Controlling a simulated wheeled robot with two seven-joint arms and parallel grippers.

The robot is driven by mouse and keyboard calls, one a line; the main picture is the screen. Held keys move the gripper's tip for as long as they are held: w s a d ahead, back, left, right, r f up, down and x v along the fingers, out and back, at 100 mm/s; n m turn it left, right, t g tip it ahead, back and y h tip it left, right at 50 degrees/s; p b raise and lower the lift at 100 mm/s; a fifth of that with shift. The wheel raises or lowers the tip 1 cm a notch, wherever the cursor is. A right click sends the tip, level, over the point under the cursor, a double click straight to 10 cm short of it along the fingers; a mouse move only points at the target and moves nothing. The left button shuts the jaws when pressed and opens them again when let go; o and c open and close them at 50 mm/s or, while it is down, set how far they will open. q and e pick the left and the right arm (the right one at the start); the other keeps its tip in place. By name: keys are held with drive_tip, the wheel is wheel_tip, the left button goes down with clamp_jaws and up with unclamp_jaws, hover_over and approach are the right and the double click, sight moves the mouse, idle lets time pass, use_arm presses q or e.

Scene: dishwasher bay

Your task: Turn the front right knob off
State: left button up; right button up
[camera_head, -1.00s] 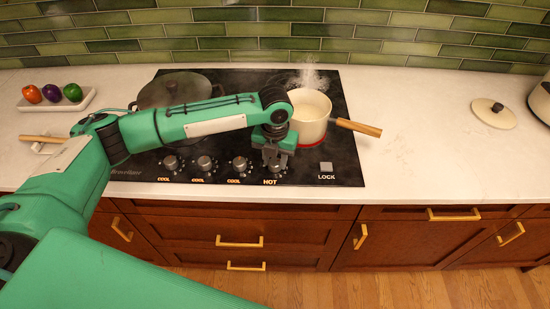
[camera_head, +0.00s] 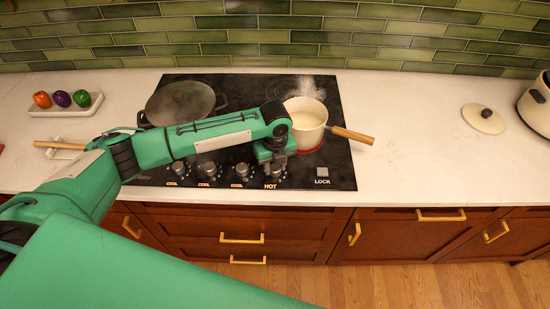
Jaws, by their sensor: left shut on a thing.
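The front right knob (camera_head: 275,179) is the rightmost of the row of knobs along the cooktop's front, and the word HOT shows below it. My left gripper (camera_head: 274,168) reaches down from above and is shut on this knob, hiding much of it. A cream saucepan (camera_head: 309,134) with a wooden handle stands just behind and right of the gripper on a red-glowing burner, with steam rising. My right gripper is not in view.
The black cooktop (camera_head: 335,162) also holds a dark lidded pot (camera_head: 180,102) at the back left. A tray (camera_head: 75,110) with coloured vegetables lies left, and a round lid (camera_head: 484,119) lies right. The counter right of the cooktop is mostly clear.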

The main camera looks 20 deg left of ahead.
sight(275, 168)
use_arm(q)
drive_tip(key=n+p, duration=0.2)
drive_tip(key=shift+r+n, duration=0.25)
drive_tip(key=shift+n, duration=0.05)
drive_tip(key=shift+w+f+n+p, duration=0.1)
drive_tip(key=shift+f+n+p, duration=0.05)
drive_tip(key=shift+n+p, duration=0.8)
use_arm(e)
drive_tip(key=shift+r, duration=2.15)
use_arm(q)
drive_tip(key=shift+n, duration=0.25)
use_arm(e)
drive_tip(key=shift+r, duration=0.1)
use_arm(q)
drive_tip(key=o, duration=1)
drive_tip(key=shift+r+b, duration=0.35)
wheel_tip(275, 168, up, 13)
drive_tip(key=b, duration=0.3)
drive_tip(key=shift+b, duration=0.35)
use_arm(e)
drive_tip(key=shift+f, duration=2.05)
